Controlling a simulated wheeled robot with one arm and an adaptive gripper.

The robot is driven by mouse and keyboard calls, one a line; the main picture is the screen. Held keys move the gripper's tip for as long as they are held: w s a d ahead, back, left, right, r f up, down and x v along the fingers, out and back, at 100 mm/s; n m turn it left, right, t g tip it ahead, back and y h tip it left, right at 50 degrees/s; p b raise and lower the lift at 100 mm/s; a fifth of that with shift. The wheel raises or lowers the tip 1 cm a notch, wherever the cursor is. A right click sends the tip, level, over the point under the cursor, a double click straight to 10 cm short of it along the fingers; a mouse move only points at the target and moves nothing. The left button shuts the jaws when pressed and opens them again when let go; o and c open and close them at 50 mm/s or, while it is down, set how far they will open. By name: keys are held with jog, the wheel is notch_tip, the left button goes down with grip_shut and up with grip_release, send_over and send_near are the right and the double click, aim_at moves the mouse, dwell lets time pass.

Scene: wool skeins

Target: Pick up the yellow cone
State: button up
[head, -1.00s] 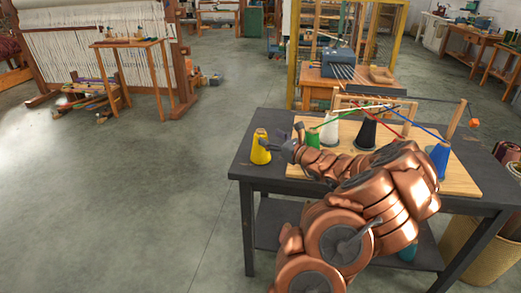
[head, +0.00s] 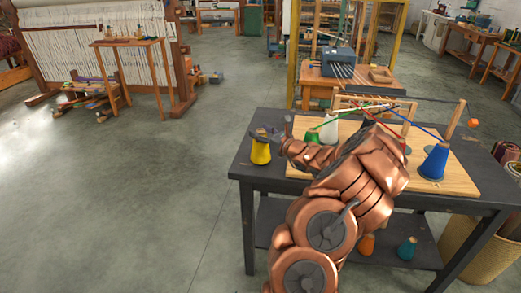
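The yellow cone (head: 261,153) stands upright near the left edge of the dark table, beside the wooden board. My gripper (head: 263,134) is at the upper part of the cone, its dark fingers across the cone's top and covering it in this view. Whether the fingers touch the cone or are closed on it cannot be made out. My copper-coloured arm reaches over the table from the front and hides part of the board.
On the wooden board (head: 460,183) stand a green cone (head: 312,138), a white cone (head: 329,131) and a blue cone (head: 435,162), with coloured strands running to a wooden frame. An orange cone (head: 366,244) and a teal cone (head: 407,248) are on the lower shelf. Floor left is clear.

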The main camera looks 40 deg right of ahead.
grip_shut()
jog(key=shift+r, duration=0.15)
dwell(0.4)
